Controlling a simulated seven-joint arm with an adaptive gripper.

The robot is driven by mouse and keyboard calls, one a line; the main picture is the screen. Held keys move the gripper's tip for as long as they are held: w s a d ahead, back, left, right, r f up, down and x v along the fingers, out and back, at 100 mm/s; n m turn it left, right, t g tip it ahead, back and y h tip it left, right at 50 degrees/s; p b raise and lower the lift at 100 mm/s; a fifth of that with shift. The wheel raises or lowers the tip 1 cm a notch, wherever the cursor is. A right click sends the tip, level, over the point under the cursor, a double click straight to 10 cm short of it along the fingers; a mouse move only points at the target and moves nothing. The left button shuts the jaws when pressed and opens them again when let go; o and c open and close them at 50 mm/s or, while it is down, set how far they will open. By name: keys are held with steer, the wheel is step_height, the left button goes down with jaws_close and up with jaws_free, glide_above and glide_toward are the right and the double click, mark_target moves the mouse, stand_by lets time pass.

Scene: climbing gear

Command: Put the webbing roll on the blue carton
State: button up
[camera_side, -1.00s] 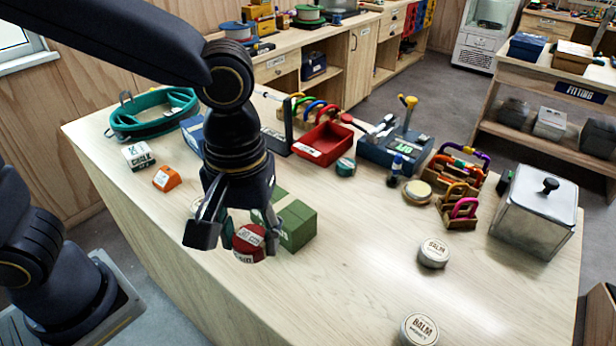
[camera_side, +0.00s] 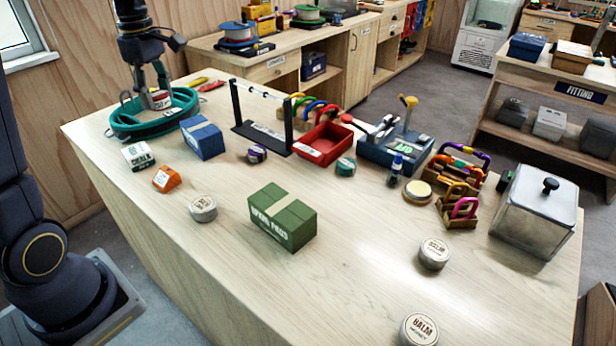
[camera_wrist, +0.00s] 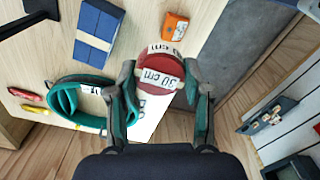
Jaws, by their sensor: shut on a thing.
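My gripper (camera_side: 158,88) is at the far left of the table, shut on a red round roll (camera_side: 160,99) with a white label. In the wrist view the roll (camera_wrist: 160,72) sits between both fingers of my gripper (camera_wrist: 160,78), and its label reads "30 cm". In the side view it appears over the teal harness (camera_side: 124,126); its exact height is hard to tell. The blue carton (camera_side: 203,139) stands on the table to the right of the gripper, its top bare. It also shows in the wrist view (camera_wrist: 97,30), at upper left.
A white chalk box (camera_side: 138,155) and an orange block (camera_side: 166,179) stand near the blue carton. A black rack (camera_side: 262,132) and a small purple roll (camera_side: 257,154) are to its right. A green carton (camera_side: 283,217) stands nearer the front.

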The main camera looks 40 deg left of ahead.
steer(key=shift+a+f, duration=0.2)
steer(key=shift+a, duration=0.3)
steer(key=w+a+f, duration=0.4)
steer(key=w, duration=0.3)
glide_above(200, 126)
step_height(200, 126, down, 6)
steer(key=shift+s+r, duration=0.1)
steer(key=shift+r, duration=0.1)
steer(key=shift+f, duration=1.55)
steer(key=shift+f, duration=0.15)
steer(key=o, duration=1.2)
steer(key=shift+c, duration=0.2)
